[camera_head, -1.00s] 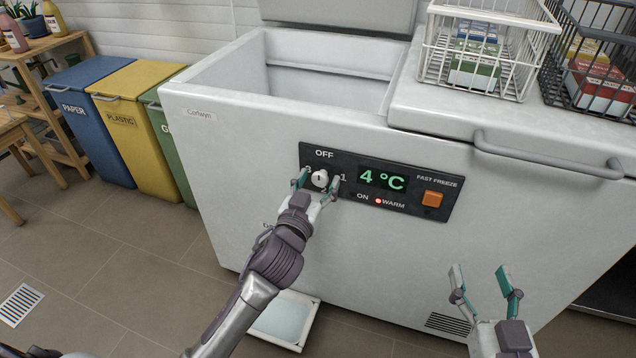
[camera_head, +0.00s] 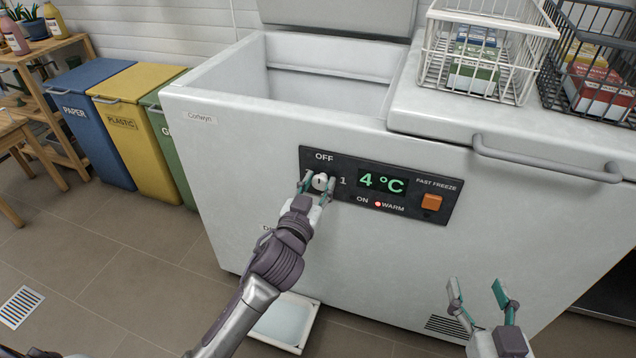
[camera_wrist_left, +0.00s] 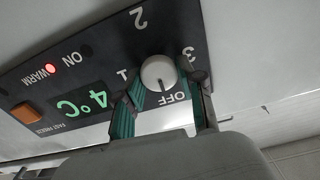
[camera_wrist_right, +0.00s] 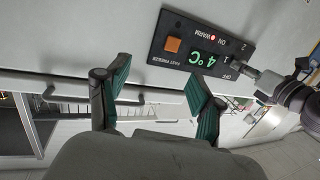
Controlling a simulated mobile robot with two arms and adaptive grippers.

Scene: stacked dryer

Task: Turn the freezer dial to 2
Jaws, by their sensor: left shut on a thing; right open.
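The freezer dial (camera_head: 320,181) is a round white knob on the black control panel (camera_head: 408,207). It also shows in the left wrist view (camera_wrist_left: 158,72), ringed by the labels OFF, 1, 2 and 3. Its small dark mark points towards OFF. My left gripper (camera_head: 319,184) has its teal fingers on either side of the dial and is shut on it. In the head view the fingers hide the 2 and 3 labels. My right gripper (camera_head: 475,288) is open and empty, in front of the freezer's lower right.
The panel shows a green 4 °C display (camera_head: 381,180), a lit red WARM light and an orange FAST FREEZE button (camera_head: 431,202). A grey handle (camera_head: 548,168) juts out at right. A white tray (camera_head: 285,322) lies on the floor below.

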